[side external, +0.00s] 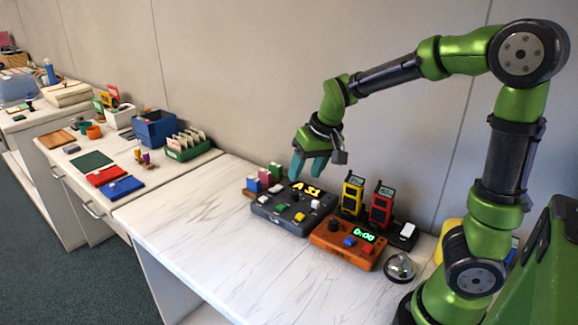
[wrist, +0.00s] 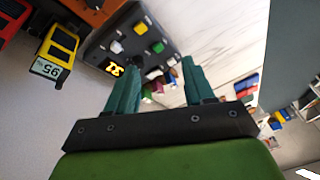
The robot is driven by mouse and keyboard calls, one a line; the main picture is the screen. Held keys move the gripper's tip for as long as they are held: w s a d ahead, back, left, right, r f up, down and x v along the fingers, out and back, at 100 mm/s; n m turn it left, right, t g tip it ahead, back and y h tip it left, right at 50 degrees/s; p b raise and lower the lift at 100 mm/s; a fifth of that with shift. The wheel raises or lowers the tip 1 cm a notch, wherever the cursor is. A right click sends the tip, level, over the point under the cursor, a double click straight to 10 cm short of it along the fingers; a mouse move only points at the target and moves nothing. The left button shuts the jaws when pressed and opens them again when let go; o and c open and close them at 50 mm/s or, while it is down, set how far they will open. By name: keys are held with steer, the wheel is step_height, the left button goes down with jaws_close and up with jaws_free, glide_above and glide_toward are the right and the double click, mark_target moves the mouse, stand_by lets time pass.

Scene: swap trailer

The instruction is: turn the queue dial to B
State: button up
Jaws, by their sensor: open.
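The grey console (side external: 270,213) stands on the white counter, with a lit display (side external: 306,190) that seems to read "A 31". It carries white, green and yellow buttons and small dark knobs; I cannot tell for sure which knob is the queue dial, nor its setting. My gripper (side external: 308,170) is open and empty, fingers pointing down above the back of the console and apart from it. In the wrist view the open teal fingers of my gripper (wrist: 160,63) flank the console's display end, and the console (wrist: 128,30) shows beyond them with its display (wrist: 112,67).
An orange timer box (side external: 342,246) with its own dark knob stands right of the console. Yellow (side external: 352,194) and red (side external: 381,205) handsets stand behind it. Small coloured blocks (side external: 265,178) stand at the console's back left. A bell (side external: 399,267) stands front right. The counter's left is clear.

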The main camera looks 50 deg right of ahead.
steer(key=w+d+r+h, duration=0.1)
steer(key=w+d+h, duration=0.15)
steer(key=d, duration=0.35)
glide_toward(294, 193)
steer(key=shift+n+y, duration=0.25)
steer(key=shift+n, duration=0.05)
steer(key=x, duration=0.8)
steer(key=shift+w+d+f, duration=0.15)
steer(key=shift+d+f, duration=0.15)
steer(key=shift+d, duration=0.1)
jaws_close()
